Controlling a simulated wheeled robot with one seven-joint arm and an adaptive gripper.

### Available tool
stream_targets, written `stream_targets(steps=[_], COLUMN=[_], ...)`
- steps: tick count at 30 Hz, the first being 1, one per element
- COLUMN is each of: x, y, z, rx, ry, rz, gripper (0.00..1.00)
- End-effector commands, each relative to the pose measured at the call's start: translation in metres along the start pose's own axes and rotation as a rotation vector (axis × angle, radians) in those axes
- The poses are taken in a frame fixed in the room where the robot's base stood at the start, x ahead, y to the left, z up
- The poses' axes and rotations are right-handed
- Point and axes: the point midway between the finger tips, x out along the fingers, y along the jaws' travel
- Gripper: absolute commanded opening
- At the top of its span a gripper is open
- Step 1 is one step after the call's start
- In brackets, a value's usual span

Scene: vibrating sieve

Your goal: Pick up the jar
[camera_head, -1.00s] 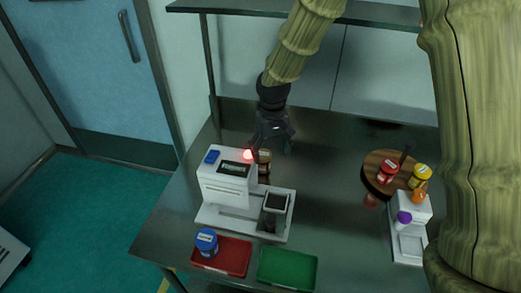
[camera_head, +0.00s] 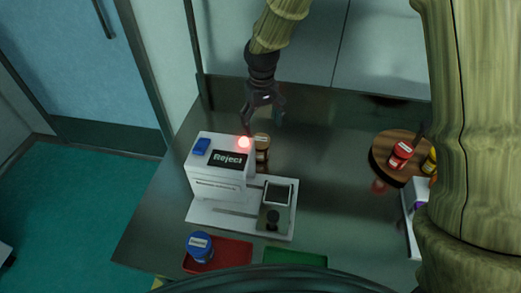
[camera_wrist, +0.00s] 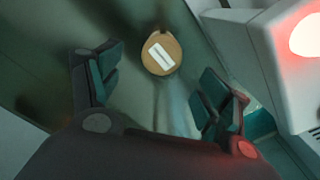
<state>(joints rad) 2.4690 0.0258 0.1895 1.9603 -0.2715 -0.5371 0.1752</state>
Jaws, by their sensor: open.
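A jar with a tan-brown lid and a white label (camera_head: 262,146) stands on the metal table behind the white machine. In the wrist view the same jar (camera_wrist: 161,52) is seen from above, ahead of and between my spread fingers. My gripper (camera_head: 264,122) points down just above and behind the jar. In the wrist view my gripper (camera_wrist: 162,88) is open with nothing between its fingers, and I see no contact with the jar. The jar's lower part is partly hidden by the machine.
The white machine (camera_head: 216,186) shows "Reject" beside a lit red lamp (camera_head: 244,142), close to the jar. A blue-lidded jar (camera_head: 200,246) is at the red tray (camera_head: 233,255); a green tray (camera_head: 295,258) lies beside it. A round wooden stand (camera_head: 384,151) holds jars at right.

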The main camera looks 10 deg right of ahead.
Motion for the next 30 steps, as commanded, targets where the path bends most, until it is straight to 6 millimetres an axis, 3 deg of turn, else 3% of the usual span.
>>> stream_targets(steps=[1,11,21,30], x=[0.013,0.033,0.074,0.089], y=[0.000,-0.002,-0.002,-0.002], z=[0.000,-0.001,0.000,0.002], rx=[0.000,-0.003,-0.002,-0.002], ry=[0.000,0.000,0.000,-0.001], rz=[0.000,0.000,0.000,0.000], gripper=[0.78,0.78,0.78,0.78])
